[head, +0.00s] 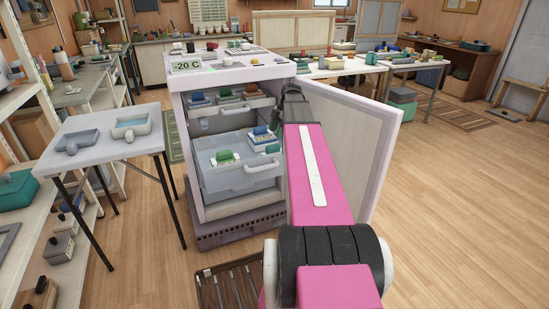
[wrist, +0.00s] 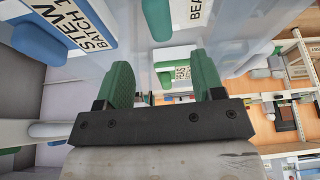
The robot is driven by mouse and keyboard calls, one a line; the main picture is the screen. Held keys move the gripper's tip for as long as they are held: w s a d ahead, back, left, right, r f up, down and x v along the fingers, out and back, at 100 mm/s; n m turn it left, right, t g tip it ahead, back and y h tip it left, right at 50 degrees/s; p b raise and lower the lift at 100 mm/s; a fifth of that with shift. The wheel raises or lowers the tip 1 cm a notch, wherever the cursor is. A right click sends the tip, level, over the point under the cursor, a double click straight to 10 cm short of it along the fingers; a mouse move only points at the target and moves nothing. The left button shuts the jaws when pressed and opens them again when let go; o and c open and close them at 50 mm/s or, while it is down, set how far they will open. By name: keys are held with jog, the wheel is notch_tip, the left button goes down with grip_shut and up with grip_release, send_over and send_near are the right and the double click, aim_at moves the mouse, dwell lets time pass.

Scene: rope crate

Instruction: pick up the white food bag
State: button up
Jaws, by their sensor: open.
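White labelled packs lie in the pulled-out clear freezer drawer (head: 240,183). One white pack with a blue top (head: 262,139) sits at its back right, and a green-topped pack (head: 226,158) sits at its left. In the wrist view a white pack reading "STEW BATCH 1" (wrist: 80,28) is at upper left, cut off by the frame. Another white pack starting "BEA" (wrist: 192,14) is at the top. I cannot tell which is the white food bag. My gripper (wrist: 162,85) is open, its green fingers apart, with nothing visibly held. In the head view my arm partly hides it.
The freezer (head: 185,130) stands open, its door (head: 345,140) swung out to the right of my arm. An upper shelf (head: 225,108) holds more packs. A small table (head: 100,135) with two trays stands left. Floor at right is clear.

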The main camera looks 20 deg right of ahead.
aim_at(273, 145)
jog(key=shift+d+x, duration=0.2)
jog(key=shift+x, duration=1.75)
jog(key=shift+d+x, duration=0.25)
jog(key=shift+x, duration=1.75)
jog(key=shift+f, duration=0.1)
grip_shut()
notch_tip(273, 145, up, 10)
